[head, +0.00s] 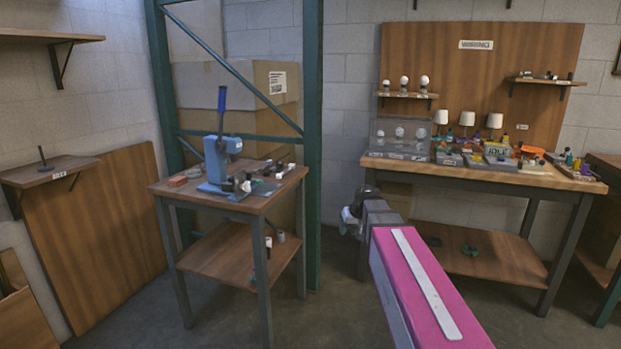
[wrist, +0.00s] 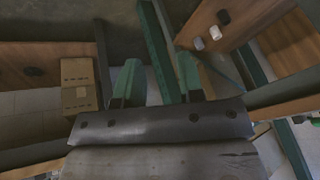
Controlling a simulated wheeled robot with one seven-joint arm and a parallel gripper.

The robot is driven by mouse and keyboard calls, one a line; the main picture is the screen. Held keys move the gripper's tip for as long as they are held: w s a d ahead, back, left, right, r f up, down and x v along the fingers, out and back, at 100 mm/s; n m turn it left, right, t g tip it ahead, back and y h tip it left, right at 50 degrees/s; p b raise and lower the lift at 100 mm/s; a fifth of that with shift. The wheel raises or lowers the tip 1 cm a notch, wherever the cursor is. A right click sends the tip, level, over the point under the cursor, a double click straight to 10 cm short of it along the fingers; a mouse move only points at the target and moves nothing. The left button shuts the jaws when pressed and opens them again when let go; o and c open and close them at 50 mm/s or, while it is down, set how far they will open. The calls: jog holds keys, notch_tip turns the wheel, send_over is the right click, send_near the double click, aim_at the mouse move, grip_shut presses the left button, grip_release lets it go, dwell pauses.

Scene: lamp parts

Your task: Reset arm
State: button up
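My arm with its pink link reaches forward in the head view, and my gripper (head: 350,216) is at its far end, over the floor between the two tables. In the wrist view my gripper (wrist: 158,78) shows two green fingers standing apart with nothing between them. The fingers touch nothing that I can see. The lamp parts (head: 470,152) sit on the workbench at the right, away from my gripper.
A small table (head: 170,187) with a blue press (head: 219,165) stands at the left. A workbench (head: 565,182) with a "WIRING" board (head: 440,60) is at the right. A green rack post (head: 313,200) rises between them. Floor (head: 300,320) is clear in front.

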jog(key=s+d+f+m+g+h, duration=0.1)
jog(key=s+d+f+g, duration=0.1)
jog(key=s+f, duration=0.6)
jog(key=s+d+f+m+g+h, duration=0.1)
jog(key=s+d+f+h, duration=0.1)
jog(key=s+f, duration=0.7)
jog(key=s+d, duration=0.1)
jog(key=s, duration=0.2)
jog(key=shift+f+g, duration=0.15)
jog(key=shift+g, duration=0.25)
dwell(1.6)
